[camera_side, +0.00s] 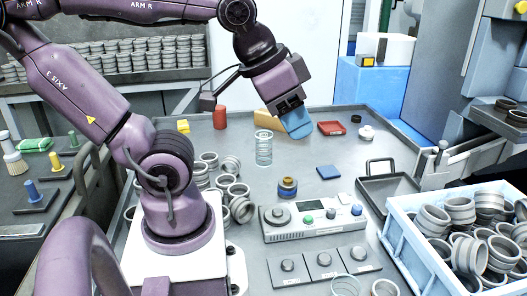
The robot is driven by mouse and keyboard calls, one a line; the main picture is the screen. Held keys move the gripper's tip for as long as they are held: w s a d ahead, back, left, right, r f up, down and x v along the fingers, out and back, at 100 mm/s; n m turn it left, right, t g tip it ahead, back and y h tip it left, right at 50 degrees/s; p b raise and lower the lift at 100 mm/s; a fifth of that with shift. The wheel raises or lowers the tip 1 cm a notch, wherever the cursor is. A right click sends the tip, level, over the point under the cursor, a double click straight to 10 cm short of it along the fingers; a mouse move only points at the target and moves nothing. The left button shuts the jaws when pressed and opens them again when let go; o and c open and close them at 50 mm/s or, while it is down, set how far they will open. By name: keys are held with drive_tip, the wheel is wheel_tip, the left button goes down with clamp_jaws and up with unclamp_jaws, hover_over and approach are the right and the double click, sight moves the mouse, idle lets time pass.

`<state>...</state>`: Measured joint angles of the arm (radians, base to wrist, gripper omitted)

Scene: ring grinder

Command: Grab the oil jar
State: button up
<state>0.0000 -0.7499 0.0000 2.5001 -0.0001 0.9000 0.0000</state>
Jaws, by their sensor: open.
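No label marks the oil jar for certain. A small round jar with a brass-coloured upper part and a blue band (288,187) stands upright on the grey table, behind the control box. A clear, ribbed cylinder (264,149) stands behind it to the left, and a red cylinder (219,118) stands further back left. My gripper (297,123), with blue fingers, hangs tilted above the table, to the right of the clear cylinder and higher in the picture than the brass-and-blue jar. It is open, and I see nothing held; the gap between its fingers is hard to see.
A control box (310,224) with knobs and a display stands in front of the jar. Metal rings (235,195) lie loosely at left. A blue-white crate (412,256) full of rings is at front right. A blue block (328,172) and red tray (331,128) lie behind.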

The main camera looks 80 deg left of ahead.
drive_tip(key=shift+o, duration=0.4)
drive_tip(key=o, duration=0.8)
drive_tip(key=m+g+y, duration=0.8)
drive_tip(key=g+y, duration=0.4)
approach(268, 139)
drive_tip(key=s+d+r, duration=0.2)
drive_tip(key=d+r, duration=0.3)
drive_tip(key=d, duration=0.3)
drive_tip(key=a+f+m+t+y, duration=0.1)
drive_tip(key=a+f+m+y, duration=0.5)
drive_tip(key=f, duration=0.3)
drive_tip(key=shift+m+h, duration=0.3)
drive_tip(key=shift+m, duration=0.1)
drive_tip(key=x, duration=0.7)
drive_tip(key=shift+a, duration=0.1)
drive_tip(key=shift+w+x, duration=0.15)
drive_tip(key=shift+x, duration=1.35)
drive_tip(key=shift+w+x, duration=0.15)
drive_tip(key=shift+x, duration=1.35)
